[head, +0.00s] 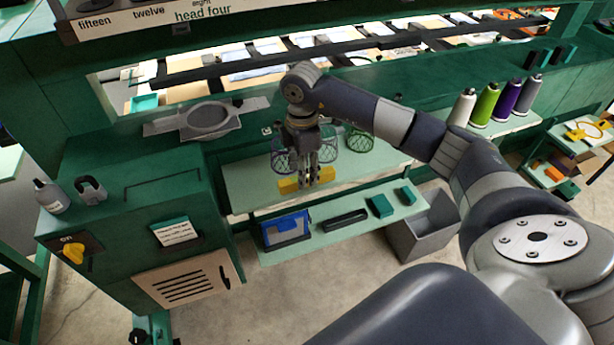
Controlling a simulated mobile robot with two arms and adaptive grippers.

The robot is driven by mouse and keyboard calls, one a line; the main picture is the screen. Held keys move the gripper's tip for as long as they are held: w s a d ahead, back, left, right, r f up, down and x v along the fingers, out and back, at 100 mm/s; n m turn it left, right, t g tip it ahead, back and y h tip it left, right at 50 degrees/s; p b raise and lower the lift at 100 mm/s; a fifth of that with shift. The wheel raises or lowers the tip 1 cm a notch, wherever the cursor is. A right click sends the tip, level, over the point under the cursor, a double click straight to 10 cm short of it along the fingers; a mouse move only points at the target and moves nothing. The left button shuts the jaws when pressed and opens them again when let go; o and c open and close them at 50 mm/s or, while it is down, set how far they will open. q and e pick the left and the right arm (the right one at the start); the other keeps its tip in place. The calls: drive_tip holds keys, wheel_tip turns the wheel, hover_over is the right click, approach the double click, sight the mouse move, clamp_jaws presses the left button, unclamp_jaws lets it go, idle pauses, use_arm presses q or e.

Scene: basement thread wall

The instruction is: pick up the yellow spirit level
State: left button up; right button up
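The yellow spirit level (289,186) lies on or just above the pale green upper shelf, in the middle of the head view. My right gripper (313,180) comes down from above, with its arm reaching in from the right. Its fingers point down and cover the middle of the level, so yellow shows on both sides of them. I cannot tell whether the fingers are closed on the level or only around it. My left gripper is not in view.
Wire-mesh baskets (359,141) stand close around my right gripper. A lower shelf holds a blue box (286,231), a black tray (345,220) and green blocks (381,206). A grey bin (432,232) stands on the floor. Thread cones (485,104) stand at the right.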

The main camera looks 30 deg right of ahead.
wheel_tip(320, 180, down, 2)
drive_tip(key=shift+w+f+p, duration=0.1)
drive_tip(key=shift+f+p, duration=0.1)
drive_tip(key=shift+p, duration=0.25)
drive_tip(key=shift+d+f, duration=0.1)
drive_tip(key=shift+f, duration=0.45)
clamp_jaws()
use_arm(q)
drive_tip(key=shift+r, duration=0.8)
use_arm(e)
drive_tip(key=shift+r, duration=0.1)
drive_tip(key=shift+w+r+b, duration=0.1)
drive_tip(key=shift+r+b, duration=0.3)
drive_tip(key=shift+r, duration=0.05)
wheel_tip(320, 180, up, 2)
drive_tip(key=shift+r+b, duration=0.15)
drive_tip(key=shift+b, duration=0.6)
use_arm(q)
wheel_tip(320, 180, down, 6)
drive_tip(key=b, duration=0.4)
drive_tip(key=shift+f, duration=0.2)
use_arm(e)
drive_tip(key=s+a+r, duration=0.1)
drive_tip(key=s+a, duration=0.7)
drive_tip(key=s, duration=0.5)
drive_tip(key=shift+s+a+r, duration=0.3)
drive_tip(key=shift+s+r, duration=0.05)
